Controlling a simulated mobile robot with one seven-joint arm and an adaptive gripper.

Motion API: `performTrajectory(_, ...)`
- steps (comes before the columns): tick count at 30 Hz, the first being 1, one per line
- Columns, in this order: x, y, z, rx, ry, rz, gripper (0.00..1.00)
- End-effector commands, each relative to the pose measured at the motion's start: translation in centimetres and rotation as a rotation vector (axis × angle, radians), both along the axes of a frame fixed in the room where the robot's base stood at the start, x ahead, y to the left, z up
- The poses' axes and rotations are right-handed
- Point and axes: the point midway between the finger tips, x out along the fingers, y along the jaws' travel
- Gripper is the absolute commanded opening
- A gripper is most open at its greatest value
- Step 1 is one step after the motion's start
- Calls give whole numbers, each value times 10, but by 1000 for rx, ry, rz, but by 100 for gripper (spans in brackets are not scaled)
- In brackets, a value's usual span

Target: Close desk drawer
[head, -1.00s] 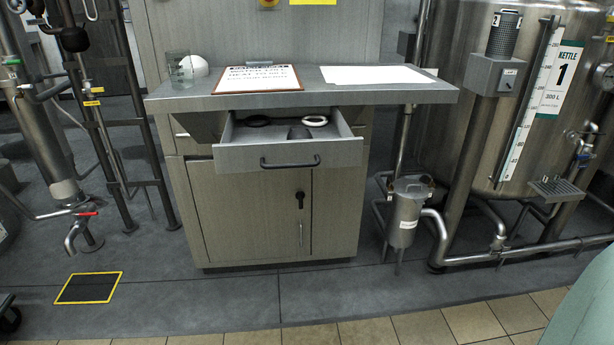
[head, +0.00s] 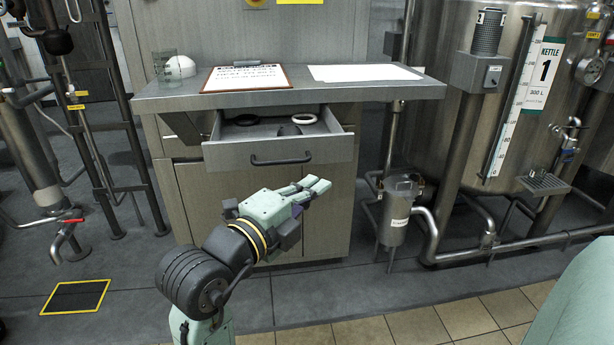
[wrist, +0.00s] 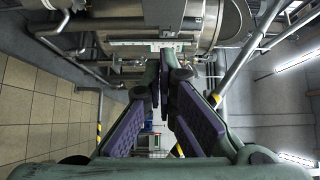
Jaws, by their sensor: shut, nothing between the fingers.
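The desk (head: 413,89) stands in front in the head view. Its drawer (head: 225,156) is pulled out, with a dark bar handle (head: 281,159) across its front. Inside lie a dark ring, a white ring and a dark object, partly hidden by the drawer front. My gripper (head: 318,186) is shut and empty, below and a little right of the handle, apart from it in the picture. It points to the right and hides part of the cabinet door. In the wrist view my fingers (wrist: 169,70) come together, with the drawer not visible there.
A clipboard (head: 246,78), a white sheet (head: 365,74), a glass beaker (head: 165,70) and a white round object lie on the desktop. A large kettle (head: 510,110) and a small metal canister (head: 397,211) with pipes stand at right. Pipework stands at left. Open floor lies in front.

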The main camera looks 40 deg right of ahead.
Motion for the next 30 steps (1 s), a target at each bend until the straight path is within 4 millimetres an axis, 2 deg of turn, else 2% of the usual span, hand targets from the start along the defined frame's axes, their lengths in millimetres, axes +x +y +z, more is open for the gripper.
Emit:
performTrajectory(3, 5, -28, 3, 2, 5, -5, 0)
performTrajectory(10, 18, -75, 3, 0, 4, -1, 0)
performTrajectory(12, 30, -80, 4, 0, 5, 4, 0)
performTrajectory(18, 48, -90, 2, -2, 3, 3, 0)
performTrajectory(30, 53, -92, 1, -2, 1, 4, 0)
